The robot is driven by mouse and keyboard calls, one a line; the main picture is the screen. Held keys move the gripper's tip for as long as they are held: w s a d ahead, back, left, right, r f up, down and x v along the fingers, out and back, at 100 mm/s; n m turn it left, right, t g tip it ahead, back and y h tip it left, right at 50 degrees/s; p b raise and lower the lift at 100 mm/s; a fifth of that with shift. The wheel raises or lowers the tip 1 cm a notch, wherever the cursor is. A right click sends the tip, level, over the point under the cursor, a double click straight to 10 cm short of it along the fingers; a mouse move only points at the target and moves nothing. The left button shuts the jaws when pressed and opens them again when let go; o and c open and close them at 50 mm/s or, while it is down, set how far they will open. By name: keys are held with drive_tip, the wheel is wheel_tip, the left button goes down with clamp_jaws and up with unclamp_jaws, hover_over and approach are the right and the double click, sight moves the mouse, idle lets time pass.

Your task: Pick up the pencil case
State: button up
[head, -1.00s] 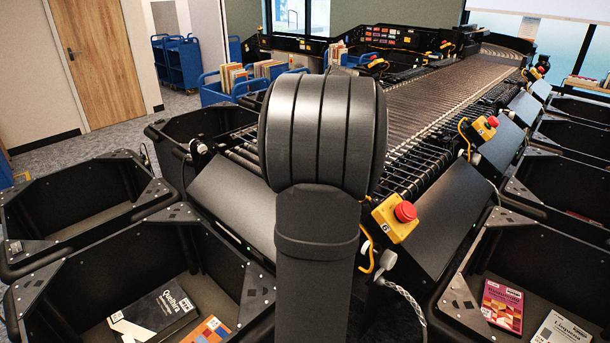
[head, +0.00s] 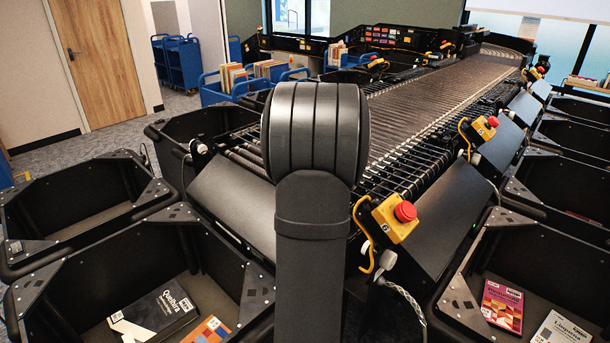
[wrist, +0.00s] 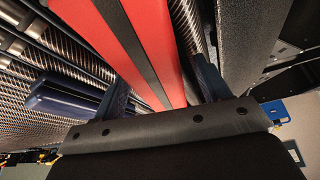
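My gripper (wrist: 160,85) shows in the wrist view with its two dark fingers spread apart. A long red thing with a dark lengthwise stripe (wrist: 150,40) runs between the fingers. A gap shows between it and the left finger; whether it touches the right one I cannot tell. A dark blue rounded thing (wrist: 65,97) lies over the rollers, just left of the left finger. I cannot tell for sure which of these is the pencil case. In the head view my own arm hides the gripper and the spot where it works.
The roller conveyor (head: 425,88) runs back behind my arm. Black bins stand on both sides; the near left one (head: 85,262) and near right one hold books. Sloped chutes (head: 225,205) and a yellow box with a red button (head: 396,218) are close to my arm.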

drive_tip(key=c, duration=1.1)
drive_tip(key=shift+r, duration=0.1)
